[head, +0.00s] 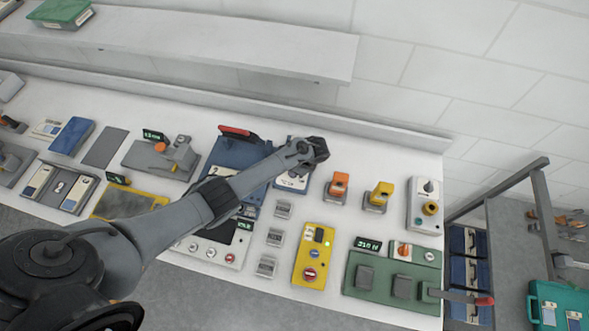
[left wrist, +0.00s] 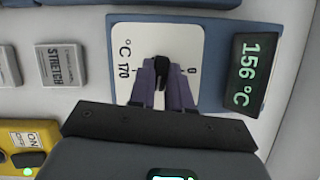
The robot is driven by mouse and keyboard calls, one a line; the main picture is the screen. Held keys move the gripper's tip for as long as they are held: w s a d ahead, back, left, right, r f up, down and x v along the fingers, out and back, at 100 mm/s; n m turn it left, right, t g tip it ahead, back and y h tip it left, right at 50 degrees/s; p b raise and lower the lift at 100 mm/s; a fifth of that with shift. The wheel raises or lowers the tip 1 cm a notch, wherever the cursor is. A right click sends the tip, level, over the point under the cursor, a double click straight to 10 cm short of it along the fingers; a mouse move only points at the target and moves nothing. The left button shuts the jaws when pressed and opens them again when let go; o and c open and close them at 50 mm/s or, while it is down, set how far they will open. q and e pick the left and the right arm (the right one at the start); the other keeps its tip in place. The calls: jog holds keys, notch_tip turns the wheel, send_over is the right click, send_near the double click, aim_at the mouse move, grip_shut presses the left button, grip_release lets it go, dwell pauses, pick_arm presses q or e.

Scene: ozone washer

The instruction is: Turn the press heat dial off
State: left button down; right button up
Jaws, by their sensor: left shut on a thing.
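The press heat dial is a black knob (left wrist: 161,66) on a white plate (left wrist: 135,45) marked °C, with 170 at left and 0 at right. My left gripper (left wrist: 161,80) is shut on the knob, its purple fingers on either side of it. The knob stands roughly upright in the left wrist view; its exact pointing is partly hidden by the fingers. A display (left wrist: 247,73) beside the plate reads 156 °C. My right gripper is not in view.
An orange-topped device (head: 338,187) and a yellow-topped one (head: 379,194) stand to the right. A yellow control box (head: 313,255) is nearer the front. A white shelf (head: 200,40) runs above.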

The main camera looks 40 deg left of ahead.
pick_arm(q)
jog(key=n+g+b, duration=0.1)
jog(key=n, duration=0.1)
jog(key=n+h, duration=0.1)
jog(key=n, duration=0.2)
jog(key=shift+w+n+g+b, duration=0.15)
jog(key=shift+n+g+b, duration=0.15)
jog(key=shift+g+b, duration=0.1)
jog(key=n+h+b, duration=0.1)
jog(key=n, duration=0.1)
jog(key=n+g+h, duration=0.1)
jog(key=n, duration=0.2)
jog(key=shift+a+n+b, duration=0.15)
jog(key=shift+n+b, duration=0.15)
jog(key=shift+b, duration=0.05)
jog(key=n+h, duration=0.1)
jog(key=n, duration=0.3)
jog(key=shift+a+h+b, duration=0.15)
jog(key=shift+h+b, duration=0.2)
jog(key=shift+h, duration=0.05)
jog(key=n+h, duration=0.1)
jog(key=n, duration=0.3)
jog(key=shift+a, duration=0.1)
jog(key=shift+n+h, duration=0.3)
jog(key=shift+n, duration=0.1)
jog(key=c, duration=1.1)
grip_release()
jog(key=shift+o, duration=0.2)
jog(key=shift+r, duration=0.1)
